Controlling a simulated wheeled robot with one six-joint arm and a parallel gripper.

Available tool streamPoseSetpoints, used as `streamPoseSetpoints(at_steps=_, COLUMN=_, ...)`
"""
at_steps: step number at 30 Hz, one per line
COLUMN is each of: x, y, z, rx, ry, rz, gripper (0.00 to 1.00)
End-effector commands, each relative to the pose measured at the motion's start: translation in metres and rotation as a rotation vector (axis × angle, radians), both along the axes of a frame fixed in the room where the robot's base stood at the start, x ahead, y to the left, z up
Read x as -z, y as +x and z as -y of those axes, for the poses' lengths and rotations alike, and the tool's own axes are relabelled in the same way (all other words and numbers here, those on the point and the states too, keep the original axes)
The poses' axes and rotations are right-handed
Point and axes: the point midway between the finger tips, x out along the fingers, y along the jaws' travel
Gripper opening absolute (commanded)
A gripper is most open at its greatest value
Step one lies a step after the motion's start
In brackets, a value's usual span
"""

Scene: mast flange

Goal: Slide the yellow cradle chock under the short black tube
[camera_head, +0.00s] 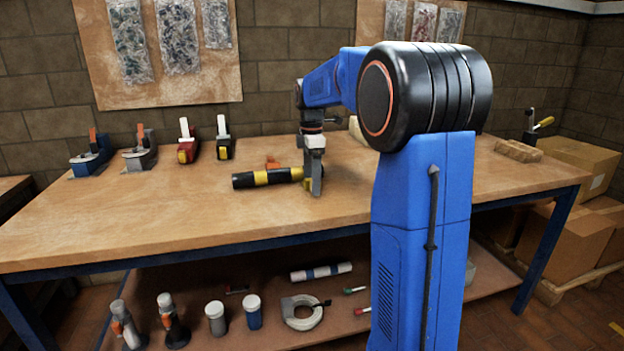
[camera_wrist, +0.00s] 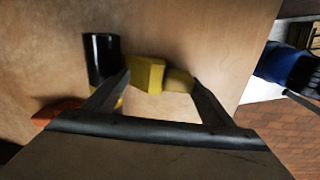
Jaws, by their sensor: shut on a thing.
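The short black tube (camera_head: 243,181) lies on the bench top with yellow showing along it; in the wrist view its black end (camera_wrist: 102,58) is left of my gripper. My gripper (camera_head: 315,190) points down at the tube's right end. In the wrist view, my gripper (camera_wrist: 161,82) is shut on the yellow cradle chock (camera_wrist: 147,74), a stepped yellow block between the two fingers. The chock is close beside the tube. The left finger hides part of the tube, and I cannot tell whether chock and tube touch.
An orange part (camera_head: 272,163) shows just behind the tube. Several clamp-like tools (camera_head: 140,157) stand along the back left of the bench (camera_head: 130,215). A tan block (camera_head: 519,150) lies at the right. The bench top left of the tube is clear.

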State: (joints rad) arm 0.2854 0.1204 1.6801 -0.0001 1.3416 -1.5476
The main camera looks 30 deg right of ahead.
Motion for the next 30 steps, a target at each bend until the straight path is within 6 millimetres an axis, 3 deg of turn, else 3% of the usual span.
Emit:
streamPoseSetpoints(at_steps=3, x=0.002, y=0.001, z=0.000, rx=0.000, ry=0.000, rz=-0.001, gripper=0.52)
streamPoseSetpoints(at_steps=4, x=0.002, y=0.001, z=0.000, rx=0.000, ry=0.000, rz=-0.001, gripper=0.79)
streamPoseSetpoints(at_steps=6, x=0.002, y=0.001, z=0.000, rx=0.000, ry=0.001, rz=-0.002, gripper=0.96)
streamPoseSetpoints(at_steps=7, x=0.002, y=0.001, z=0.000, rx=0.000, ry=0.001, rz=-0.002, gripper=0.98)
streamPoseSetpoints(at_steps=20, x=-0.010, y=0.001, z=0.000, rx=0.000, ry=-0.001, rz=0.002, gripper=0.98)
streamPoseSetpoints(at_steps=30, x=-0.071, y=0.001, z=0.000, rx=0.000, ry=-0.001, rz=0.004, gripper=0.98)
